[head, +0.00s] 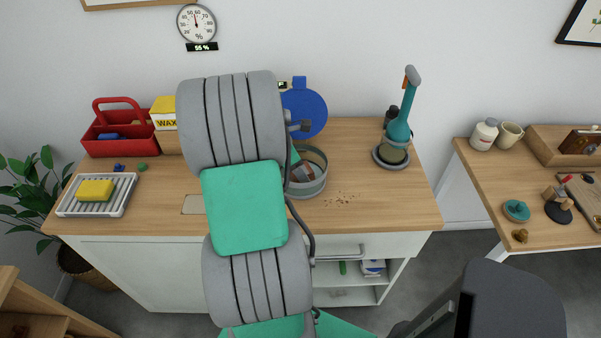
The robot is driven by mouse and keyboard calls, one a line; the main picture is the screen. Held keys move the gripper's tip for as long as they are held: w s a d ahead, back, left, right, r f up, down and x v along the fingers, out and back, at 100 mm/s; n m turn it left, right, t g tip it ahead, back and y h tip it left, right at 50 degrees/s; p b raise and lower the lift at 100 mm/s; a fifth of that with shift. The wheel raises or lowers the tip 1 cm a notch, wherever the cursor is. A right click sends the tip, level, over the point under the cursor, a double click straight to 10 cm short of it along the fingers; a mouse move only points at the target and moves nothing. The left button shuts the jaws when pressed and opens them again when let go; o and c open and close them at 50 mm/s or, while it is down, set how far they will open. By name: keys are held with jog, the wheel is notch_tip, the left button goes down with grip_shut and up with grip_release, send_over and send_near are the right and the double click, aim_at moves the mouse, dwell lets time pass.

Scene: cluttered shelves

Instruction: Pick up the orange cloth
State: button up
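I cannot make out an orange cloth anywhere in the head view. My own grey and green arm rises through the middle of the picture and covers part of the wooden counter (385,205) and what stands behind it. My gripper's fingers do not show; they are hidden behind the arm or outside the picture. A round grey tin (308,187) just right of the arm holds some items, partly covered, that I cannot identify.
A yellow sponge (96,190) lies on a white rack (68,208) at left. A red caddy (100,147) and yellow wax box (163,112) stand behind. A teal brush (399,130) stands at right. Crumbs lie beside the tin. A second table (480,170) is farther right.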

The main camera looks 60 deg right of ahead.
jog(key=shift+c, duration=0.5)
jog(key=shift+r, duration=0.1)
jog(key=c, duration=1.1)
